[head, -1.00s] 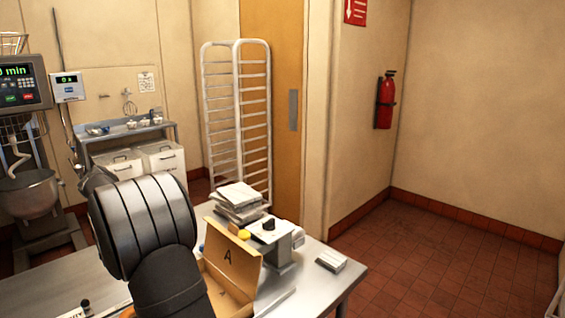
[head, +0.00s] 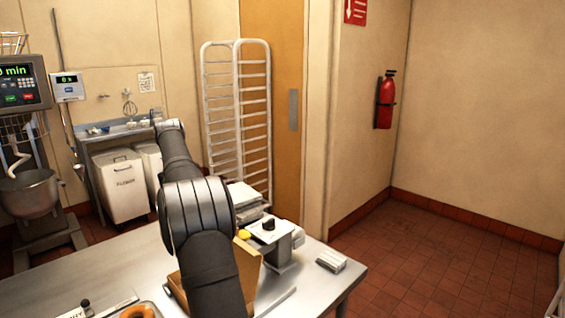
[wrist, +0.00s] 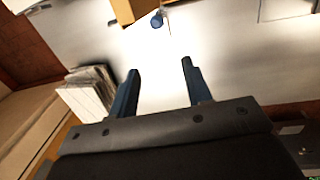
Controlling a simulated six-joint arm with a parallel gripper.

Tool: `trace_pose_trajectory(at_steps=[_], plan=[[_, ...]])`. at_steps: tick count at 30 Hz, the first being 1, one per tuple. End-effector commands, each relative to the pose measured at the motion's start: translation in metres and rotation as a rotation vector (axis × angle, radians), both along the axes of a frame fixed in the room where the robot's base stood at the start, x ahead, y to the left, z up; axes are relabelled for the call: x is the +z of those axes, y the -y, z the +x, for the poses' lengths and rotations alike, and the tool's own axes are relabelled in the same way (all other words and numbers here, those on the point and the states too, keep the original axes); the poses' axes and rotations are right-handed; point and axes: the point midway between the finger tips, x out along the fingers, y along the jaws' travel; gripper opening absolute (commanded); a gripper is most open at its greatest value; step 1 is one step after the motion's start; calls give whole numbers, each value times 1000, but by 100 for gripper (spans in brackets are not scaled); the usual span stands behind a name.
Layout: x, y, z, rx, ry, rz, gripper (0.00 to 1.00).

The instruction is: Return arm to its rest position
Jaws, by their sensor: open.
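My gripper (wrist: 160,78) shows in the wrist view with its two blue fingers apart and nothing between them. It is above the pale metal table (wrist: 215,55). In the head view my dark arm stands over the table (head: 125,262), and my gripper cannot be made out there. The arm covers much of the brown cardboard box (head: 247,265).
White stacked packets (head: 244,194) and a metal device with a black knob (head: 268,226) stand behind the box. A small block (head: 331,260) lies near the table's right edge. A doughnut-like ring (head: 138,311) is at the bottom edge. The table's left part looks clear.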

Motion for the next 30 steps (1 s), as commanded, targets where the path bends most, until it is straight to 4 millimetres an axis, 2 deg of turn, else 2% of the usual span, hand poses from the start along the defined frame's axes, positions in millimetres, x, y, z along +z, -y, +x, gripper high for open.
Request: trace_pose_trajectory(at_steps=[4, 15, 19, 22, 24, 30], plan=[[3, 7, 6, 1, -25, 37, 45], [5, 8, 7, 3, -36, 52, 45], [7, 15, 6, 5, -36, 66, 70], [14, 36, 3, 15, -39, 118, 90], [21, 57, -2, 26, -37, 176, 100], [39, 111, -25, 51, 2, 357, 100]])
